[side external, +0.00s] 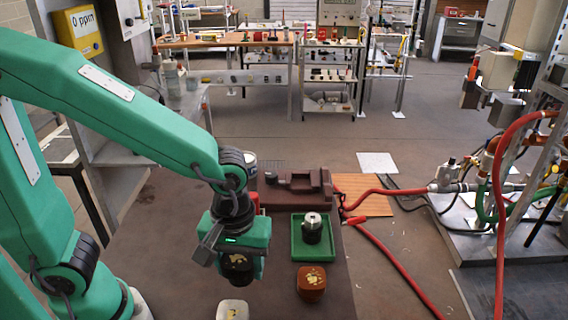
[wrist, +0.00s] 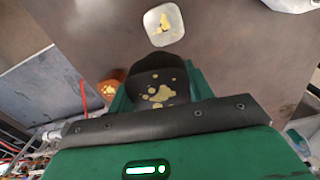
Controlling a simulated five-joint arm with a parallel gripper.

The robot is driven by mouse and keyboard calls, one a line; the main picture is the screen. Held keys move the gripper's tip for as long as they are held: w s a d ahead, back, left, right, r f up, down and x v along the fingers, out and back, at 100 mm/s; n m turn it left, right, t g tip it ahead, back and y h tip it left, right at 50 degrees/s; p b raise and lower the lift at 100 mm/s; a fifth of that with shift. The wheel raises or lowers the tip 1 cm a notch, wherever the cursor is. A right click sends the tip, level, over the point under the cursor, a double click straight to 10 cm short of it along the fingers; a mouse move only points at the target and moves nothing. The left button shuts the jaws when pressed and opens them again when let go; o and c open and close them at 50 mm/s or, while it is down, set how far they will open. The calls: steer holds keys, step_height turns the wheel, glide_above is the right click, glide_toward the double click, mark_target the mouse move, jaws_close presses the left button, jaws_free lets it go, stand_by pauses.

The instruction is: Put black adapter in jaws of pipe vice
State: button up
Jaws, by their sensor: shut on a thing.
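The black adapter, a rounded black block with gold patches, is between the fingers of my gripper (side external: 238,268). It shows in the wrist view (wrist: 160,88) with its patched face toward the camera. My gripper is shut on it, pointing down over the brown table at the near side. The pipe vice (side external: 290,196), a dark red-brown block with a raised jaw part at its right, stands at the far side of the table. It is beyond my gripper and to its right, apart from it. Whether the adapter touches the table is hard to tell.
A green tray (side external: 298,256) in front of the vice holds a black piece with a silver top (side external: 313,226). An orange-brown block (side external: 311,284) lies right of my gripper. A white block (side external: 232,310) lies nearer. Red hoses (side external: 385,258) run past the table's right edge.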

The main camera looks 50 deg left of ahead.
steer(key=shift+s+d+f+n, duration=0.15)
steer(key=shift+s+f+n, duration=0.1)
steer(key=shift+s, duration=0.35)
steer(key=shift+s+d+f+n, duration=0.1)
steer(key=shift+s+f+n, duration=0.1)
steer(key=shift+s, duration=0.35)
steer(key=shift+s+d+f+n, duration=0.15)
steer(key=shift+s+n, duration=0.1)
steer(key=shift+s, duration=0.35)
steer(key=shift+w+a, duration=0.1)
steer(key=w+a+f, duration=0.4)
steer(key=w+a, duration=0.1)
steer(key=w+a+f, duration=0.3)
steer(key=shift+w+a, duration=0.1)
steer(key=shift+f, duration=2.05)
steer(key=shift+f, duration=0.1)
steer(key=o, duration=1.3)
